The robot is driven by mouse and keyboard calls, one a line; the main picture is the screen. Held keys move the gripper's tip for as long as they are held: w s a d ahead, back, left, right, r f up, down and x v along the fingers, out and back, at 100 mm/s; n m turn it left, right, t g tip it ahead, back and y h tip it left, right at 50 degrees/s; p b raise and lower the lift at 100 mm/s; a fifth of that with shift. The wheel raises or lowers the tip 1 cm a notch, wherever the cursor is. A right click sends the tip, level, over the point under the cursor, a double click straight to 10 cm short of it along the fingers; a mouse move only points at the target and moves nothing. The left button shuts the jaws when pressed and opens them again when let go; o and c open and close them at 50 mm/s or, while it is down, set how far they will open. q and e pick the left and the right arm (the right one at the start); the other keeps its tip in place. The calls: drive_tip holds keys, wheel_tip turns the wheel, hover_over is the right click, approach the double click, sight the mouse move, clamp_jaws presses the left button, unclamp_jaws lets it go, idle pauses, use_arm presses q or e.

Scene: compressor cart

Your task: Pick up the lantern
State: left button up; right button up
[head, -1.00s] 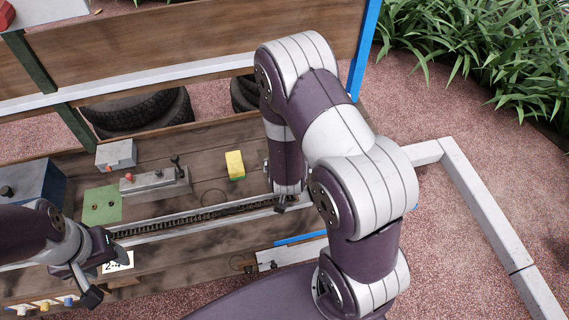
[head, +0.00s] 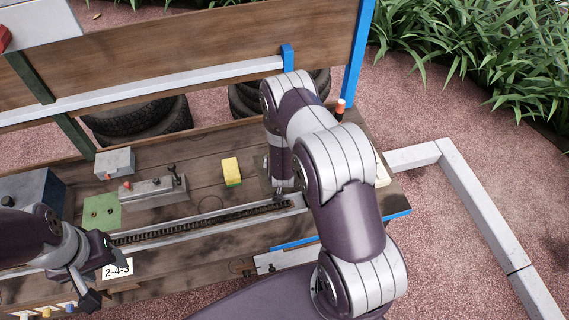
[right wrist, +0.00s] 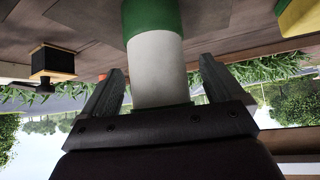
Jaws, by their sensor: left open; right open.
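A white cylinder with a green end, which looks like the lantern (right wrist: 157,65), shows in the right wrist view. My right gripper (right wrist: 160,88) is open, with one finger on each side of this cylinder. I cannot tell whether the fingers touch it. In the head view my right arm hides the lantern and most of that gripper, which is low over the bench. My left gripper (head: 98,283) is open and empty at the bench's front left, near a white number card (head: 117,269).
On the wooden bench (head: 205,195) are a yellow and green block (head: 231,171), a grey metal fixture (head: 152,192) and a chain in a rail (head: 200,220). An orange-and-white-topped item (head: 340,109) stands behind my right arm. A tall wooden board (head: 190,40) borders the back.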

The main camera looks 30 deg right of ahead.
drive_tip(key=shift+r, duration=0.1)
drive_tip(key=c, duration=1.5)
